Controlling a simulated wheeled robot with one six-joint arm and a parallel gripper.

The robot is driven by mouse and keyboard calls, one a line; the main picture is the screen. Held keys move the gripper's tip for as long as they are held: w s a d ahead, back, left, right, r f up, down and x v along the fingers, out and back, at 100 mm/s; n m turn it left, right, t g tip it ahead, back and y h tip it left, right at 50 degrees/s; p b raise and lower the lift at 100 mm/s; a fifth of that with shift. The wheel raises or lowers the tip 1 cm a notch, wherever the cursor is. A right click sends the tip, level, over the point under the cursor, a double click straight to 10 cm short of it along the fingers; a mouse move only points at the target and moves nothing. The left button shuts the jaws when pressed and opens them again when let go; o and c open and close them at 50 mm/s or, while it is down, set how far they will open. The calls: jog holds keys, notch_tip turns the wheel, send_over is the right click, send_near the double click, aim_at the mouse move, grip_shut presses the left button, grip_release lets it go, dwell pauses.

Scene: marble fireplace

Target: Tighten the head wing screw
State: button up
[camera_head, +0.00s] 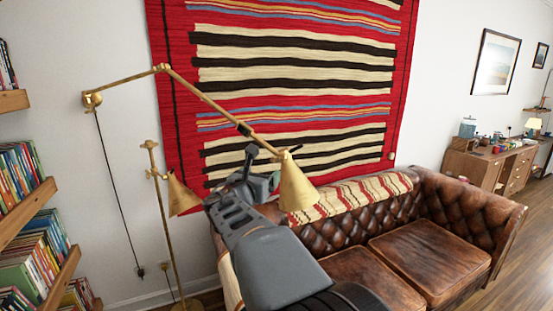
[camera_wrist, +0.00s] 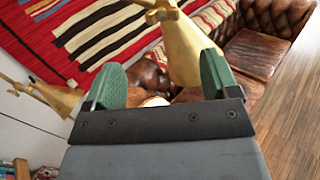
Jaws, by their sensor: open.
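A brass wall lamp (camera_head: 205,97) reaches from the left wall to a cone-shaped brass shade (camera_head: 297,188). The head joint (camera_head: 284,153) sits at the top of the shade, with a small brass piece sticking out that may be the wing screw. In the wrist view, the shade (camera_wrist: 182,50) lies beyond and between my fingers, and the joint (camera_wrist: 161,12) is at the top edge. My gripper (camera_head: 262,170) is just left of the shade; its green fingers are apart with nothing held. It also shows in the wrist view (camera_wrist: 160,62). I cannot tell whether it touches the shade.
A brass floor lamp (camera_head: 180,195) stands behind on the left. A brown leather sofa (camera_head: 430,250) is below and to the right. A striped rug (camera_head: 290,75) hangs on the wall. Bookshelves (camera_head: 30,215) line the left edge. Wooden floor (camera_head: 515,270) is free at right.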

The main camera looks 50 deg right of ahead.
aim_at(277, 161)
jog(key=p+x, duration=0.3)
jog(key=x, duration=0.9)
jog(key=shift+d, duration=0.25)
jog(key=c, duration=0.9)
jog(key=shift+f, duration=0.1)
